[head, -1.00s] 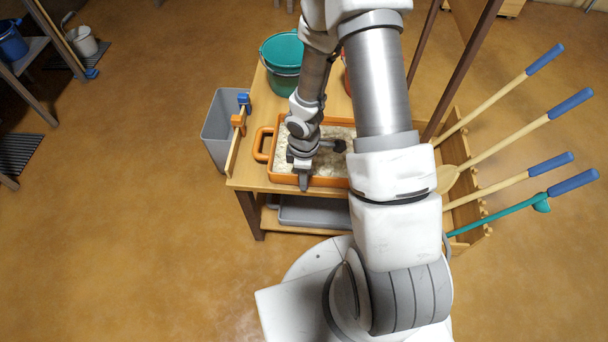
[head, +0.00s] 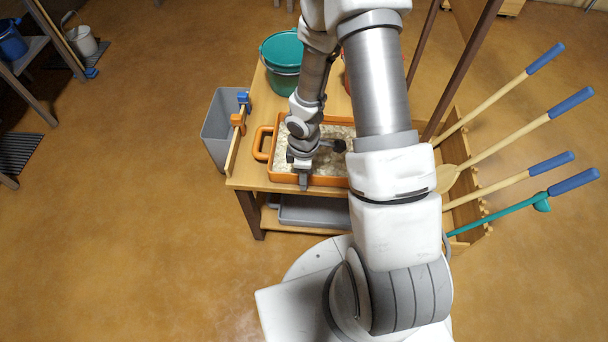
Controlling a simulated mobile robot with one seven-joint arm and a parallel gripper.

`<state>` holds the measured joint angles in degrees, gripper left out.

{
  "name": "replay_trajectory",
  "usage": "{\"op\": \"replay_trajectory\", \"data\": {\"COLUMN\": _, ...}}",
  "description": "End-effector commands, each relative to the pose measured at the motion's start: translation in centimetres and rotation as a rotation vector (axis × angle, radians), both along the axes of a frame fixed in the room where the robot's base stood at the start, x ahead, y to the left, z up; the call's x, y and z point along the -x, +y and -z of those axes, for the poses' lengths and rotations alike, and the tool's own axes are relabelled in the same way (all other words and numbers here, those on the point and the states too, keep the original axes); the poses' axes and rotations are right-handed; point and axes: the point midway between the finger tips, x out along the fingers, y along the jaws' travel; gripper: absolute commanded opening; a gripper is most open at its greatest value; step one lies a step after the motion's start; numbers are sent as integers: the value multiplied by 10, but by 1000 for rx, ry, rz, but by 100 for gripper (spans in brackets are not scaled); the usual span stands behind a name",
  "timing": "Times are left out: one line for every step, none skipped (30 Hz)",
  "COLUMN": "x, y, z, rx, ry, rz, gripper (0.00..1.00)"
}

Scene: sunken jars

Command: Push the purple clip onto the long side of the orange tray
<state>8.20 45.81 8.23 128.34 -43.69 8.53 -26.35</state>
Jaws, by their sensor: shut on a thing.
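The orange tray (head: 262,152) lies on the wooden bench, filled with pale lumpy material. A loop handle shows at its left end. My gripper (head: 303,182) points down at the tray's near long side, left of its middle, with its tip over the rim there. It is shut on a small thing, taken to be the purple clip. The fingers hide that thing, and no purple shows. I cannot tell whether it touches the rim. My arm covers the tray's right part.
A wooden rail (head: 235,145) with a blue clip (head: 243,97) and an orange clip (head: 238,120) stands along the bench's left edge. A grey bin (head: 217,130) is beyond it. A green bucket (head: 281,58) stands behind the tray. Long-handled tools (head: 510,125) lean at the right.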

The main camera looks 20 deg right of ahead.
Motion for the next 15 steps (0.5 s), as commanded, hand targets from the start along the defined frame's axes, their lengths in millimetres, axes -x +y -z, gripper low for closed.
{"op": "replay_trajectory", "data": {"x": 0, "y": 0, "z": 0, "rx": 0, "ry": 0, "rz": 0, "gripper": 23}}
{"op": "replay_trajectory", "data": {"x": 0, "y": 0, "z": 0, "rx": 0, "ry": 0, "rz": 0, "gripper": 22}}
{"op": "replay_trajectory", "data": {"x": 0, "y": 0, "z": 0, "rx": 0, "ry": 0, "rz": 0, "gripper": 22}}
{"op": "replay_trajectory", "data": {"x": 0, "y": 0, "z": 0, "rx": 0, "ry": 0, "rz": 0, "gripper": 22}}
{"op": "replay_trajectory", "data": {"x": 0, "y": 0, "z": 0, "rx": 0, "ry": -1, "rz": 0, "gripper": 22}}
{"op": "replay_trajectory", "data": {"x": 0, "y": 0, "z": 0, "rx": 0, "ry": -1, "rz": 0, "gripper": 22}}
{"op": "replay_trajectory", "data": {"x": 0, "y": 0, "z": 0, "rx": 0, "ry": -1, "rz": 0, "gripper": 22}}
{"op": "replay_trajectory", "data": {"x": 0, "y": 0, "z": 0, "rx": 0, "ry": -1, "rz": 0, "gripper": 22}}
{"op": "replay_trajectory", "data": {"x": 0, "y": 0, "z": 0, "rx": 0, "ry": -1, "rz": 0, "gripper": 22}}
{"op": "replay_trajectory", "data": {"x": 0, "y": 0, "z": 0, "rx": 0, "ry": -1, "rz": 0, "gripper": 22}}
{"op": "replay_trajectory", "data": {"x": 0, "y": 0, "z": 0, "rx": 0, "ry": -1, "rz": 0, "gripper": 22}}
{"op": "replay_trajectory", "data": {"x": 0, "y": 0, "z": 0, "rx": 0, "ry": -1, "rz": 0, "gripper": 45}}
{"op": "replay_trajectory", "data": {"x": 0, "y": 0, "z": 0, "rx": 0, "ry": -1, "rz": 0, "gripper": 50}}
{"op": "replay_trajectory", "data": {"x": 0, "y": 0, "z": 0, "rx": 0, "ry": -1, "rz": 0, "gripper": 56}}
{"op": "replay_trajectory", "data": {"x": 0, "y": 0, "z": 0, "rx": 0, "ry": -1, "rz": 0, "gripper": 63}}
